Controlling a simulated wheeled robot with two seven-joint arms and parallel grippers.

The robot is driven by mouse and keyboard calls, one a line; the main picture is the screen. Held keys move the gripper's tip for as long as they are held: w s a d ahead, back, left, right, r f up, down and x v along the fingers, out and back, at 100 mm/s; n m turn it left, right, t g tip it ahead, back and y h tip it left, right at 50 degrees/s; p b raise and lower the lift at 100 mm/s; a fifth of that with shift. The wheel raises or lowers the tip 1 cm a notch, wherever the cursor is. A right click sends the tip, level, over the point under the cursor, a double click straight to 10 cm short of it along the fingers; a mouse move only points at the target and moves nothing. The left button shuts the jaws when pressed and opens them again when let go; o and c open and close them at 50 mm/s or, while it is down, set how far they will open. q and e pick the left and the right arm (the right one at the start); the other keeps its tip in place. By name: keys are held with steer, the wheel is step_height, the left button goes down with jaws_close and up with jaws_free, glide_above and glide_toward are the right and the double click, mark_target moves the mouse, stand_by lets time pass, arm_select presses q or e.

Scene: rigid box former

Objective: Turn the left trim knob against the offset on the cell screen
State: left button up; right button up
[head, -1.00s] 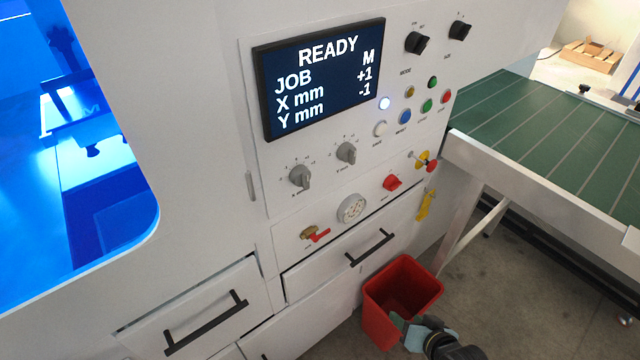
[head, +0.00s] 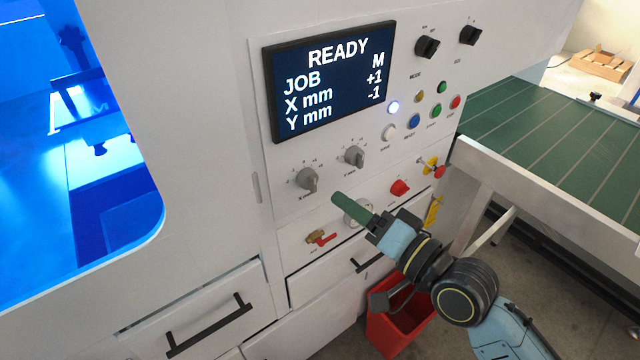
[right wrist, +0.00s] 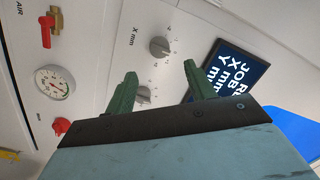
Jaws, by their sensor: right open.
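The left trim knob (head: 306,179), marked X mm, is a grey knob on the white panel below the screen (head: 330,78). The screen reads READY, JOB M, X mm +1, Y mm -1. The grey right trim knob (head: 354,156) sits beside it. My right gripper (head: 338,200), with green fingers, is below and right of the left knob, apart from it. In the right wrist view my right gripper (right wrist: 160,72) is open and empty. The left knob (right wrist: 158,47) shows beyond the gap, and a finger overlaps part of the right knob (right wrist: 142,94). My left gripper is out of view.
A gauge (right wrist: 54,83) is partly behind my right gripper in the head view. A red-handled air valve (head: 320,238) and a red knob (head: 399,188) are nearby. Drawers with black handles (head: 208,326) and a red bin (head: 385,330) are below. A green conveyor (head: 560,135) stands right.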

mark_target(320, 187)
steer(key=x, duration=0.8)
steer(key=shift+a, duration=0.1)
steer(key=shift+c, duration=0.2)
steer(key=c, duration=0.9)
